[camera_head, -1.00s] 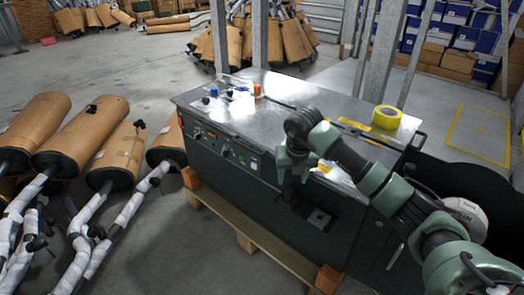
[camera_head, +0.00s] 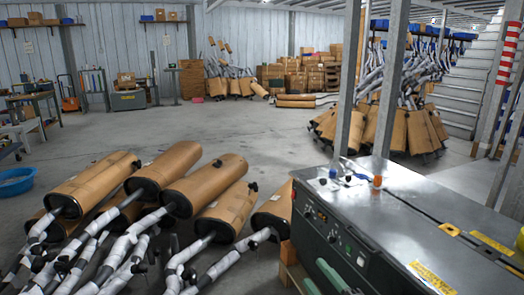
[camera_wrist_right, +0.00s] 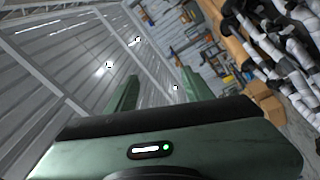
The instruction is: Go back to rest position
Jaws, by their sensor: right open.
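My right gripper (camera_head: 314,270) shows at the bottom edge of the head view, where only its two green fingers stand in front of the machine's front panel. In the right wrist view the two green fingers (camera_wrist_right: 160,78) stand apart with nothing between them, against the roof and far shelves. The rest of my right arm is out of the head view. My left gripper is in neither view.
The dark machine with a metal top (camera_head: 400,205) is at the lower right. Mufflers with brown wrapping (camera_head: 205,183) lie at the lower left. Grey posts (camera_head: 391,75) rise behind the machine. The floor (camera_head: 150,125) beyond the mufflers is largely clear.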

